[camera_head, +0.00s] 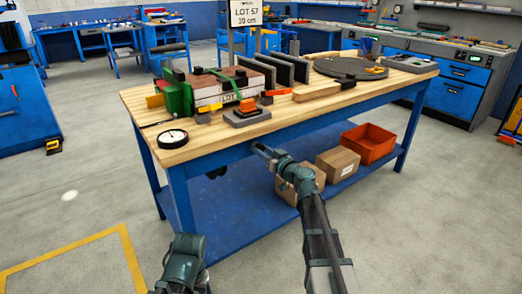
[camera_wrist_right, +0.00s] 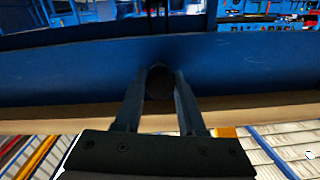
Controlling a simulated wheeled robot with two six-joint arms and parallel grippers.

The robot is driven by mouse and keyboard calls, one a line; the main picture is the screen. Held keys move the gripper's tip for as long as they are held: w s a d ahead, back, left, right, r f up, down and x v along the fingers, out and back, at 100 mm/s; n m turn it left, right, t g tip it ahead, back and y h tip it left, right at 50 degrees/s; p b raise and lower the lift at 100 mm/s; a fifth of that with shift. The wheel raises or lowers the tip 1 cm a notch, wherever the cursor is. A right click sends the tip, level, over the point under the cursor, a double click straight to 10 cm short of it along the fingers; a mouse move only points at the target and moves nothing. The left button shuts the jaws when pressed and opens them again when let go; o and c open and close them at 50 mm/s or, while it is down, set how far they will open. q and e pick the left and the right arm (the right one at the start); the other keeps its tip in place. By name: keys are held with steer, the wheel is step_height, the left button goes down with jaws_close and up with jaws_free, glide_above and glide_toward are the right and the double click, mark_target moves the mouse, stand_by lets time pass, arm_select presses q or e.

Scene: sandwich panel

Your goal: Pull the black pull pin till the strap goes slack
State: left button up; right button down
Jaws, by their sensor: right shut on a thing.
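My right gripper (camera_head: 260,149) is at the front edge of the workbench. In the right wrist view its two fingers (camera_wrist_right: 159,88) are closed on a dark round thing, which looks like the black pull pin (camera_wrist_right: 159,82), against the blue bench frame. The head view does not show the pin clearly. A panel stack marked LOT (camera_head: 209,93) lies on the bench with a green clamp-like part (camera_head: 178,96) at its left end. Only a link of my left arm shows, at the bottom left.
The workbench (camera_head: 330,108) holds a round gauge (camera_head: 172,137), a grey block with an orange top (camera_head: 248,113), upright dark plates (camera_head: 284,70) and a dark disc (camera_head: 350,68). Cardboard boxes (camera_head: 338,163) and an orange bin (camera_head: 368,144) stand on the lower shelf. The floor in front is clear.

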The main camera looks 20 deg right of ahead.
steer(key=shift+v, duration=1.2)
steer(key=shift+c, duration=2.4)
jaws_free()
steer(key=shift+s, duration=0.15)
steer(key=v, duration=1.3)
steer(key=shift+s, duration=0.25)
